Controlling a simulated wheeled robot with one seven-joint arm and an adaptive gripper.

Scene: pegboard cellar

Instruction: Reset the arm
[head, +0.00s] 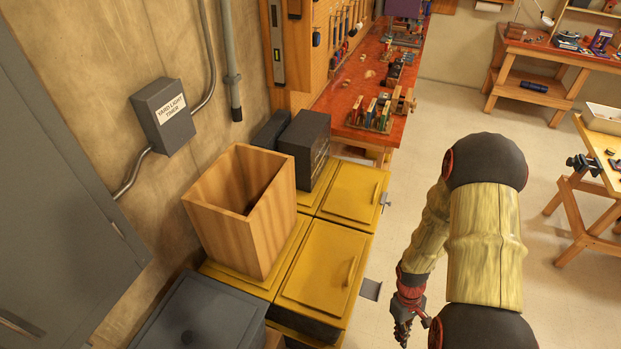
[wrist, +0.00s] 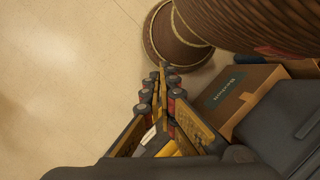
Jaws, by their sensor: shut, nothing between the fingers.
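My gripper (head: 404,327) hangs low at the end of my bent arm in the head view, over the floor to the right of the yellow-topped cabinets. It points downward and holds nothing. In the wrist view its fingers (wrist: 163,72) run up the middle and come together at the tips, shut and empty. The pale floor lies beyond them on the left.
Left of my arm are yellow cabinets (head: 322,265) with an open wooden box (head: 238,212) on top. A red-topped workbench (head: 352,88) stands behind, and a wooden table (head: 597,172) at right. The wrist view shows a cardboard box (wrist: 243,98). Floor (head: 425,115) behind my arm is clear.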

